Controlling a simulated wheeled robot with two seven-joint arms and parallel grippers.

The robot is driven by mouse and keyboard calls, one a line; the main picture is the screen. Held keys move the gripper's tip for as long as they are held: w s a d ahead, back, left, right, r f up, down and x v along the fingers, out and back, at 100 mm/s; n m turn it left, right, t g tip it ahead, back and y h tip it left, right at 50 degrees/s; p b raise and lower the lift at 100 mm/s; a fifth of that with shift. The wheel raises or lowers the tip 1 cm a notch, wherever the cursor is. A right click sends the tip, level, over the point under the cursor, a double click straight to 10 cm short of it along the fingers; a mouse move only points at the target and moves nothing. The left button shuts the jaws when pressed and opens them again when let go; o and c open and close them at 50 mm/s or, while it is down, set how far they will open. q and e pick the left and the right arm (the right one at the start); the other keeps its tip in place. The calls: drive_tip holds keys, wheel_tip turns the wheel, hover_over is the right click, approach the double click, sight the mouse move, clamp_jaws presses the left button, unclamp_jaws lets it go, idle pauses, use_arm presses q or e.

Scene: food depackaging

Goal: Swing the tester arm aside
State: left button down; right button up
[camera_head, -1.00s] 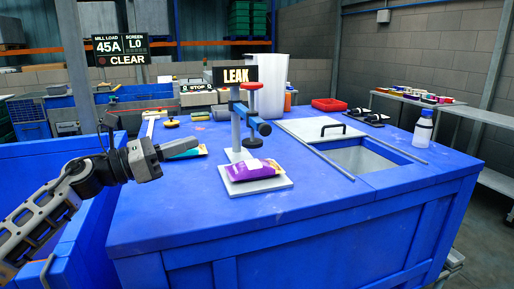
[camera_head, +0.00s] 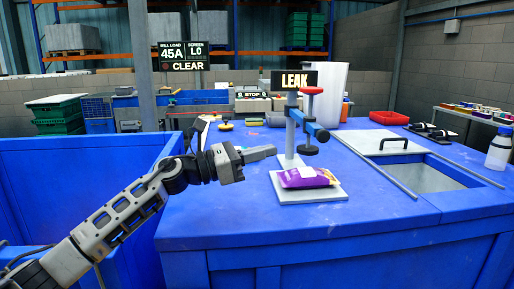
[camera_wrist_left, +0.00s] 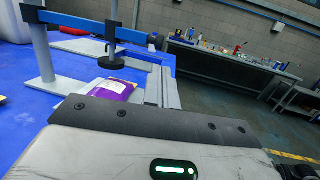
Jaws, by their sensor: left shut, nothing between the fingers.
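The leak tester stands on the blue table with a white base plate (camera_head: 322,194) and a grey upright post (camera_head: 291,130). In that view the blue tester arm (camera_wrist_left: 78,27) crosses the upper left. My left gripper (camera_head: 274,152) is shut and empty, its tip just left of the post. My right gripper is out of view.
A lit LEAK sign (camera_head: 294,79) stands above the tester, with a white bin (camera_head: 327,90) behind. Right of the tester are a lidded opening (camera_head: 428,177) and a white bottle (camera_head: 498,150). The table front is clear.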

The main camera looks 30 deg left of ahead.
sight(317, 138)
use_arm(q)
drive_tip(key=p+x, duration=0.2)
drive_tip(key=x, duration=0.6)
drive_tip(key=shift+w+d+r, duration=0.1)
drive_tip(key=shift+d+r, duration=0.05)
drive_tip(key=shift+w+d+p, duration=0.25)
drive_tip(key=shift+w+p, duration=0.05)
drive_tip(key=shift+p, duration=0.05)
drive_tip(key=shift+w+d, duration=0.2)
drive_tip(key=shift+d, duration=0.05)
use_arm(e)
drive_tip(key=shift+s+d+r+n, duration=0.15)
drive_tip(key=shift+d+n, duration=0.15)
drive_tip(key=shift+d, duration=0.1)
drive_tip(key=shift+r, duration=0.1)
